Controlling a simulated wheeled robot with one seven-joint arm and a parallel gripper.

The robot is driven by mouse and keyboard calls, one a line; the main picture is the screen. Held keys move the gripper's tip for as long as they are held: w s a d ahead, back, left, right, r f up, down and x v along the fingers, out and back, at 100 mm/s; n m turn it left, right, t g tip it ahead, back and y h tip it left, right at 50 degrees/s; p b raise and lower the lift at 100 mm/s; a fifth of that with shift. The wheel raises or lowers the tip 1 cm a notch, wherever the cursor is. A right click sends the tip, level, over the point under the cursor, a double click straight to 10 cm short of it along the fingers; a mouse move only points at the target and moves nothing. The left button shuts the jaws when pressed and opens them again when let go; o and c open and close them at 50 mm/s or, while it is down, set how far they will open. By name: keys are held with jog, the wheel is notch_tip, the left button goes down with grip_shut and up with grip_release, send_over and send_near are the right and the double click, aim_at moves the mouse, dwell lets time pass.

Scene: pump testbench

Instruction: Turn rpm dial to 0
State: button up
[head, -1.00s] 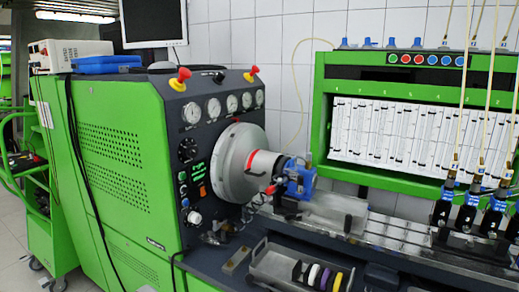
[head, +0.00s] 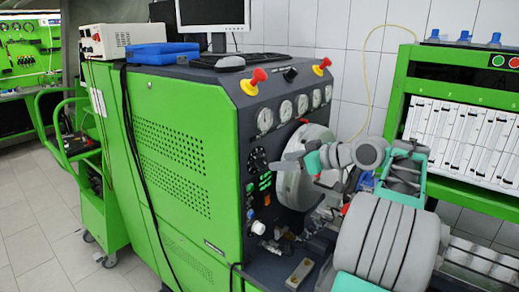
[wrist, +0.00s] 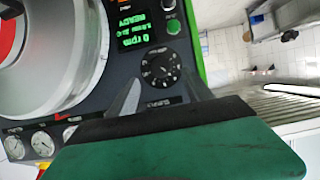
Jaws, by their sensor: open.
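The rpm dial is a round black knob with white marks around it, on the dark panel in the wrist view (wrist: 160,68). In the head view the dial (head: 257,160) sits on the panel left of my gripper (head: 290,161). The green display (wrist: 136,31) beside it reads "0 rpm" and "READY" in the wrist view. In the wrist view the grey fingers of my gripper (wrist: 158,92) stand apart, one on each side of the dial's lower part. My gripper is open and empty. I cannot tell whether the fingers touch the dial.
The big silver disc (wrist: 45,65) lies close beside the dial. Pressure gauges (head: 287,110) line the panel's top, with red-and-yellow emergency buttons (head: 253,80) above. A white knob (head: 257,228) is low on the panel.

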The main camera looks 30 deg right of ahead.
aim_at(266, 163)
jog(key=p+x, duration=0.1)
jog(key=x, duration=0.5)
jog(key=shift+w, duration=0.25)
jog(key=shift+w+a+f, duration=0.2)
jog(key=shift+w+f, duration=0.05)
jog(key=shift+w, duration=0.1)
grip_shut()
